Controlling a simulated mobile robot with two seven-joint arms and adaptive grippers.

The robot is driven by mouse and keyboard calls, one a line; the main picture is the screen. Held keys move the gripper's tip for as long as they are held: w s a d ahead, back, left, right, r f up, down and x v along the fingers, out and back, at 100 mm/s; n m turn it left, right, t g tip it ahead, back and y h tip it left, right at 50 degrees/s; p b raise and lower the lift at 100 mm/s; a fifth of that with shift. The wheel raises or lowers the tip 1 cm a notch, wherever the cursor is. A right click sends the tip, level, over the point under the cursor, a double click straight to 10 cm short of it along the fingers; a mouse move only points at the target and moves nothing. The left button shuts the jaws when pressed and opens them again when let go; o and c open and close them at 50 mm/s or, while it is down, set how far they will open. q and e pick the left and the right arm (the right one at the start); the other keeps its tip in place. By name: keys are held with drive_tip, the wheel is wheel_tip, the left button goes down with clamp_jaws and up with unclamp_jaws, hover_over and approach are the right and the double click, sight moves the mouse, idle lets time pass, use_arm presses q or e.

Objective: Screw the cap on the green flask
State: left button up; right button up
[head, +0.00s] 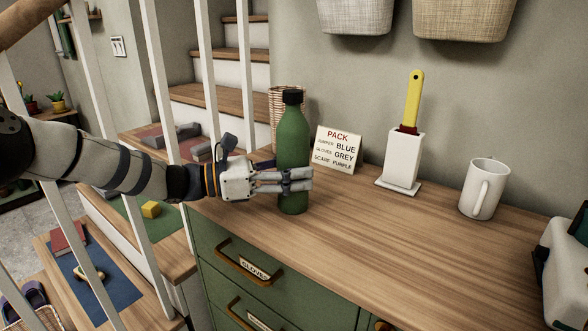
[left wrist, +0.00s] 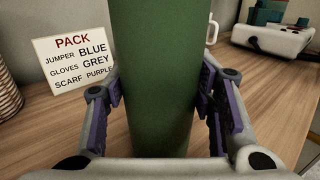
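The green flask (head: 292,140) stands upright on the wooden top of the green drawer unit. A black cap (head: 293,97) sits on its neck; I cannot tell how tightly it is seated. My left gripper (head: 298,180) comes in from the left, and its fingers are closed around the flask's lower body. In the left wrist view, the flask (left wrist: 158,80) fills the middle between the two purple-padded fingers, which appear to touch its sides. The cap is out of that view. My right gripper is not in view.
A packing sign (head: 336,150) stands just right of the flask, with a wicker basket (head: 274,125) behind. A white holder (head: 402,160) with a yellow-handled brush, a white mug (head: 484,190) and a pale appliance (head: 567,270) stand farther right. The counter's front middle is clear. White balusters stand left.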

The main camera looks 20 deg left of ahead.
use_arm(q)
drive_tip(key=shift+o, duration=1.3)
drive_tip(key=shift+r, duration=0.3)
drive_tip(key=v, duration=1.2)
drive_tip(key=shift+f+p, duration=0.15)
drive_tip(key=shift+p, duration=0.2)
